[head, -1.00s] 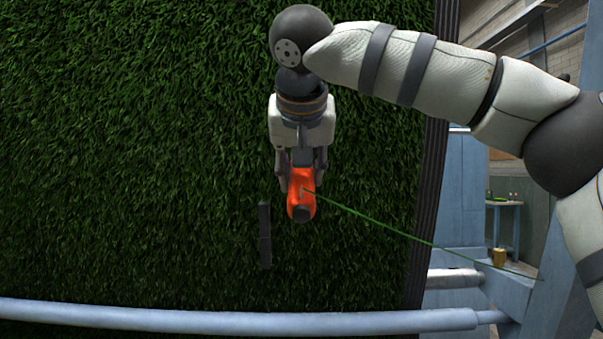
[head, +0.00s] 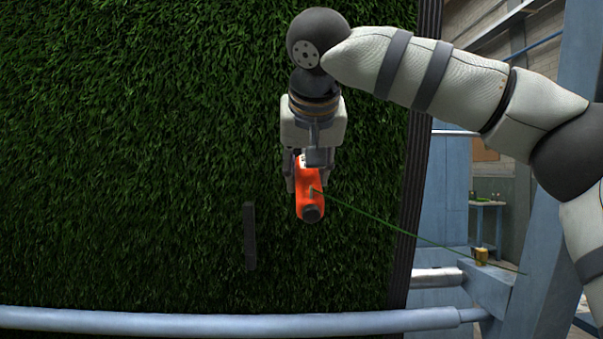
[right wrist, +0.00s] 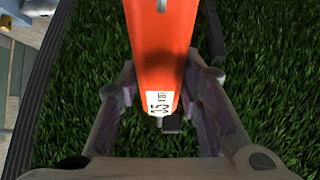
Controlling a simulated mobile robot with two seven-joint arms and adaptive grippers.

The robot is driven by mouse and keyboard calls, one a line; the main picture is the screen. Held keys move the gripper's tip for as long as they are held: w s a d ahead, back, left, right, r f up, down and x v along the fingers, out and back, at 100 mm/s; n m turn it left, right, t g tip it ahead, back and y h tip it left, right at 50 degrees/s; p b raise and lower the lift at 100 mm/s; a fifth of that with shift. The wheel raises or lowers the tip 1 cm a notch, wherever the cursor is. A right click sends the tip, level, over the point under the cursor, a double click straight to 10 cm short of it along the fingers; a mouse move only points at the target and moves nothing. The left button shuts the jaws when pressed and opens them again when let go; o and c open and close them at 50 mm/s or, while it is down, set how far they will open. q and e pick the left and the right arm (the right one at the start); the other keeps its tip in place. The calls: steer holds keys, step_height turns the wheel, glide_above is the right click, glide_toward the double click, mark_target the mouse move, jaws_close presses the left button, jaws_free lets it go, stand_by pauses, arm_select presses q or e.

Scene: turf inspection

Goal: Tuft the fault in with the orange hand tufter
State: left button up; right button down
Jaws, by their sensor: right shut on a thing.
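The orange hand tufter (head: 307,192) is held in my right gripper (head: 306,182), in front of the upright green turf (head: 150,150). Its dark round end points down and toward the camera. A green yarn (head: 400,233) runs from it to the lower right. In the right wrist view the tufter (right wrist: 163,50) lies between the two fingers of my right gripper (right wrist: 160,95), with a white label near its end. I cannot make out the fault in the turf. My left gripper is out of view.
A dark narrow bar (head: 250,236) stands against the turf, left of the tufter. A pale blue rail (head: 200,323) crosses the bottom. The turf's left side is clear.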

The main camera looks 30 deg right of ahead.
steer(key=w+a, duration=0.2)
steer(key=a, duration=0.1)
steer(key=shift+r, duration=0.1)
stand_by(0.4)
steer(key=s+a+f, duration=0.2)
steer(key=s+a, duration=0.2)
steer(key=s, duration=0.2)
steer(key=shift+s+f, duration=0.15)
steer(key=shift+s, duration=0.15)
stand_by(0.3)
steer(key=s+a+f+n, duration=0.1)
steer(key=a+f, duration=0.1)
steer(key=f, duration=0.7)
steer(key=s+a+f+n+y, duration=0.1)
steer(key=a+f, duration=0.2)
steer(key=f, duration=0.7)
steer(key=s+a+f+n+t+y, duration=0.1)
steer(key=a+f, duration=0.1)
steer(key=f, duration=0.7)
steer(key=shift+s+a+f, duration=0.35)
steer(key=shift+s+f, duration=0.05)
